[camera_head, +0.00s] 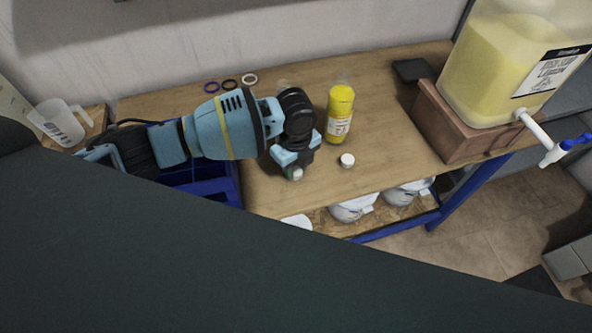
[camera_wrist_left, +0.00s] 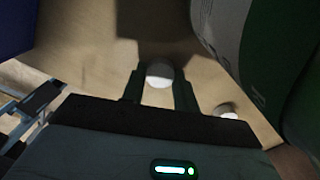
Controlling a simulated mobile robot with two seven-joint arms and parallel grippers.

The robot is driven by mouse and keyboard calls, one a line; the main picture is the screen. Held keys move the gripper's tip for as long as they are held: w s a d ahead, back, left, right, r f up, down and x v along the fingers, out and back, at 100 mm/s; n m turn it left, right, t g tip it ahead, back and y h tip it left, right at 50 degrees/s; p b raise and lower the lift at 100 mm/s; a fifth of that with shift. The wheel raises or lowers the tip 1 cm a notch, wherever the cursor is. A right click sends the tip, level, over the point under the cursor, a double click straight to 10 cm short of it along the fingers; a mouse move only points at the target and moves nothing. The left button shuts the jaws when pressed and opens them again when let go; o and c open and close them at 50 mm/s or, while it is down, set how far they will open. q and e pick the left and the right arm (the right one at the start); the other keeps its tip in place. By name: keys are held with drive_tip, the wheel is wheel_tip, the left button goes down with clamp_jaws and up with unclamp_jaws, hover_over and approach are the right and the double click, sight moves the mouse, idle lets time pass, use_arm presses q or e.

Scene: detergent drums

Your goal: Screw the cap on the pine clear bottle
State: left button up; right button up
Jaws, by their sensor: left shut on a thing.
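My left gripper (camera_head: 296,170) is low over the front part of the table. In the left wrist view, its two fingers (camera_wrist_left: 159,90) are shut on a round white cap (camera_wrist_left: 159,74); the cap is a small pale spot at the fingertips in the head view. A second white cap (camera_head: 347,160) lies on the table to the right, and a white round thing (camera_wrist_left: 226,111) also shows in the left wrist view.
A yellow bottle (camera_head: 340,112) stands right of my gripper. Three rings (camera_head: 230,84) lie at the back of the wooden table (camera_head: 385,95). A large drum with a tap (camera_head: 515,65) stands on a wooden stand (camera_head: 450,125) at the right. White containers (camera_head: 352,206) sit on the lower shelf.

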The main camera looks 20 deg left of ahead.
sight(295, 171)
drive_tip(key=shift+d, duration=0.1)
use_arm(q)
drive_tip(key=shift+r, duration=0.55)
wheel_tip(295, 171, up, 9)
use_arm(e)
drive_tip(key=shift+w+r, duration=0.3)
use_arm(q)
drive_tip(key=shift+s+f, duration=0.1)
use_arm(e)
drive_tip(key=shift+o, duration=0.5)
drive_tip(key=shift+s, duration=0.1)
